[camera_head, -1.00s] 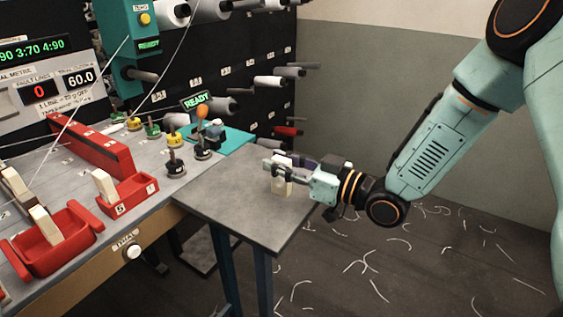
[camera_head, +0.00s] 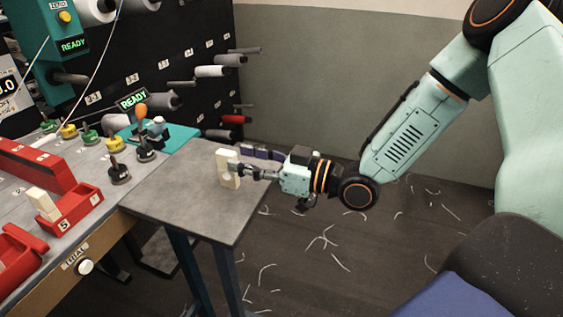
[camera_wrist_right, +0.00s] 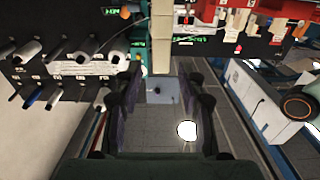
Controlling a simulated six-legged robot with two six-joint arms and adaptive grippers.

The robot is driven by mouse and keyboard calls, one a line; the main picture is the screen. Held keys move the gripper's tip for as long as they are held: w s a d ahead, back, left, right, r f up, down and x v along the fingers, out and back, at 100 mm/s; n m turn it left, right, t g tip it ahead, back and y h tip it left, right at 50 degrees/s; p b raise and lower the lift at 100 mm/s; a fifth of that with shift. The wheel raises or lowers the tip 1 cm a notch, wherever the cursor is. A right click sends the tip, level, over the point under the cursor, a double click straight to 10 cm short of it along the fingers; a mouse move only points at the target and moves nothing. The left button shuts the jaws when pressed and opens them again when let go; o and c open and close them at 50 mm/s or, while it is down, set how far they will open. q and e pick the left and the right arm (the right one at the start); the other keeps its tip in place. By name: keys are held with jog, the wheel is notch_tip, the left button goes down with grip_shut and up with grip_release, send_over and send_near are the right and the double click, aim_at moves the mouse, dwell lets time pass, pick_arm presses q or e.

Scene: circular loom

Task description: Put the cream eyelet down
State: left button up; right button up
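The cream eyelet (camera_head: 228,168) appears to stand upright on the small grey side table (camera_head: 185,205), near its far right part. My right gripper (camera_head: 248,163) reaches in from the right, level with the eyelet, with its fingertips just beside it. In the right wrist view the fingers are spread to both sides (camera_wrist_right: 162,76), and the cream eyelet (camera_wrist_right: 162,40) shows between and beyond the tips, with a gap on each side. The eyelet's base is small in the head view, so its exact contact with the table is hard to judge. My left gripper is out of view.
The loom bench on the left carries a red tray (camera_head: 72,215) with a cream piece and several dark-based pegs (camera_head: 118,172). A teal pad (camera_head: 172,140) with a READY sign is behind the table. Spools stick out of the black wall (camera_head: 215,72). Much of the tabletop is bare.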

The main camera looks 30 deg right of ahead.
jog(key=shift+p+v, duration=0.35)
jog(key=shift+v, duration=0.45)
jog(key=p+v, duration=0.4)
jog(key=v, duration=0.1)
jog(key=shift+s+d, duration=0.25)
jog(key=shift+s, duration=0.05)
jog(key=shift+s, duration=0.1)
